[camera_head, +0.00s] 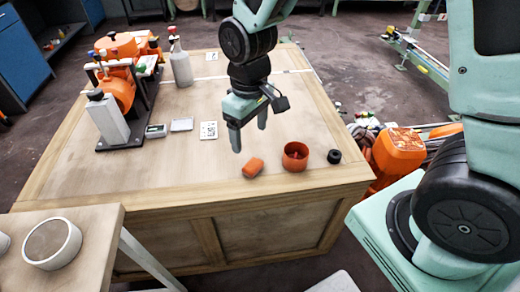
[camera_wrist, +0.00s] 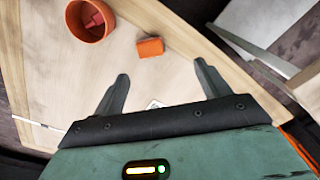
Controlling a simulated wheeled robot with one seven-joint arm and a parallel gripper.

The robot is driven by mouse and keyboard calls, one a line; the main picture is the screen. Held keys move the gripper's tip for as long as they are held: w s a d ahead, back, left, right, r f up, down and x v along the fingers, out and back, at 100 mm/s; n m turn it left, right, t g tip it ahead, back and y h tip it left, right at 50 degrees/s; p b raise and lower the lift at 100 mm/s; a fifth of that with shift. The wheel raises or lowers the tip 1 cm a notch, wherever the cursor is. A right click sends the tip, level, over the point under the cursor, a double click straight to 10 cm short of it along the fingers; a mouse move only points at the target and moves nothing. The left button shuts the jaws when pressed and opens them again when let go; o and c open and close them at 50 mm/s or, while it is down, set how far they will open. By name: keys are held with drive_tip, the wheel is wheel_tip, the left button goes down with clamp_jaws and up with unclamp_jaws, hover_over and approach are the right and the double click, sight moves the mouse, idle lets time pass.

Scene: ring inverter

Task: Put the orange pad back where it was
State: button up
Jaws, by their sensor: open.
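The orange pad (camera_head: 253,167) lies on the wooden table near its front edge, a small rounded block. It also shows in the wrist view (camera_wrist: 150,47), ahead of the fingertips and between their lines. My gripper (camera_head: 249,140) is open and empty above the table, close to the pad and apart from it. Its two fingers (camera_wrist: 161,70) are spread in the wrist view. An orange cup (camera_head: 295,156) stands just right of the pad. In the wrist view the cup (camera_wrist: 72,17) is left of the pad and holds a red piece (camera_wrist: 94,20).
A small black round part (camera_head: 334,156) sits right of the cup. A grey bottle (camera_head: 181,66), an orange machine (camera_head: 118,92) and a white marked card (camera_head: 208,130) stand or lie farther back and left. The table's middle is clear.

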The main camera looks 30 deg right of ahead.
drive_tip(key=s+a+r+n, duration=0.1)
drive_tip(key=s+a+r, duration=0.1)
drive_tip(key=s, duration=0.7)
drive_tip(key=s+a+r+n, duration=0.1)
drive_tip(key=s+a+r, duration=0.1)
drive_tip(key=s+r, duration=0.3)
drive_tip(key=s, duration=0.4)
drive_tip(key=shift+a+r, duration=0.3)
drive_tip(key=shift+a, duration=0.05)
wheel_tip(320, 180, up, 7)
drive_tip(key=p, duration=0.7)
drive_tip(key=shift+r, duration=0.2)
